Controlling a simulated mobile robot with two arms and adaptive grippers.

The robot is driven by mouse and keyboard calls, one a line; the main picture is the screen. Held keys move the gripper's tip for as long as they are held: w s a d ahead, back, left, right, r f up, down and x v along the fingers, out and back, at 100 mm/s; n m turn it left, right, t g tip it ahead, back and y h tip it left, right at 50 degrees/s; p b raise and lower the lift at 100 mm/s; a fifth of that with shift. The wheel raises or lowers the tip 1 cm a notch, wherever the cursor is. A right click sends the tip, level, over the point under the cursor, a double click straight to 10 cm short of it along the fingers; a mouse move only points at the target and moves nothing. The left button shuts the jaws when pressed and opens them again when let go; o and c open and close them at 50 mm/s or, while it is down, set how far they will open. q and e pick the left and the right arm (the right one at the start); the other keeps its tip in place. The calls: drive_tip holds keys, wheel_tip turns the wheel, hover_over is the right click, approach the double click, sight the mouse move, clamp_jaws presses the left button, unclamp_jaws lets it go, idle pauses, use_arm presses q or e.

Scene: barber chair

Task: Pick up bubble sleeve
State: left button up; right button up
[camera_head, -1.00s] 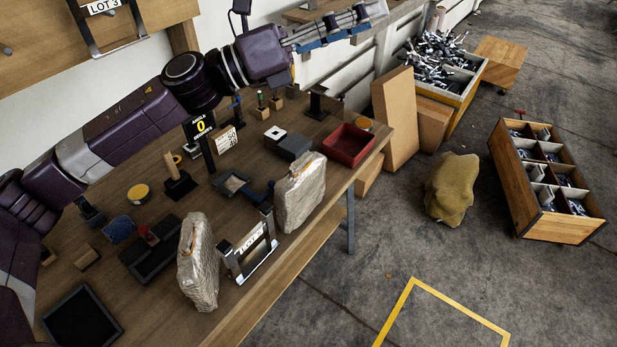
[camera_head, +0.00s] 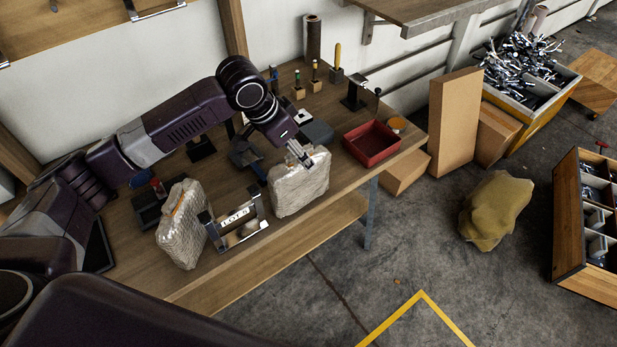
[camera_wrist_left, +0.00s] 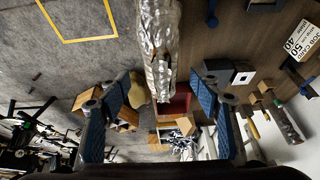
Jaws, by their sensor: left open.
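Two bubble sleeves, silvery wrapped packages, stand on the wooden bench's front edge. The right bubble sleeve (camera_head: 298,190) is under my left gripper (camera_head: 301,156), whose fingertips are at its top edge. The left bubble sleeve (camera_head: 183,222) stands tilted farther left. In the left wrist view, one bubble sleeve (camera_wrist_left: 158,45) is seen edge-on, reaching down between the blue-padded fingers of my left gripper (camera_wrist_left: 160,92). The fingers are wide apart, with a gap on both sides of the sleeve. My right gripper is not in view.
A small metal frame with a label (camera_head: 236,222) stands between the sleeves. A red tray (camera_head: 371,143) is right of the right sleeve, with a grey block (camera_head: 318,132) behind. Cardboard boxes (camera_head: 452,120) stand beyond the bench's right end.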

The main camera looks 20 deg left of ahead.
sight(298, 163)
use_arm(q)
drive_tip(key=shift+s+a+f, duration=0.1)
drive_tip(key=shift+s+f, duration=0.2)
drive_tip(key=shift+f, duration=0.35)
drive_tip(key=shift+f+g, duration=0.3)
drive_tip(key=shift+w+f+p, duration=0.35)
drive_tip(key=shift+f+p, duration=0.05)
drive_tip(key=shift+f, duration=0.4)
drive_tip(key=shift+w+f, duration=0.2)
drive_tip(key=shift+f, duration=0.05)
drive_tip(key=x, duration=0.1)
drive_tip(key=p+x, duration=0.1)
drive_tip(key=x, duration=0.2)
drive_tip(key=shift+w+d+p, duration=0.3)
drive_tip(key=shift+w+p, duration=0.05)
drive_tip(key=shift+f, duration=0.15)
drive_tip(key=c, duration=1.1)
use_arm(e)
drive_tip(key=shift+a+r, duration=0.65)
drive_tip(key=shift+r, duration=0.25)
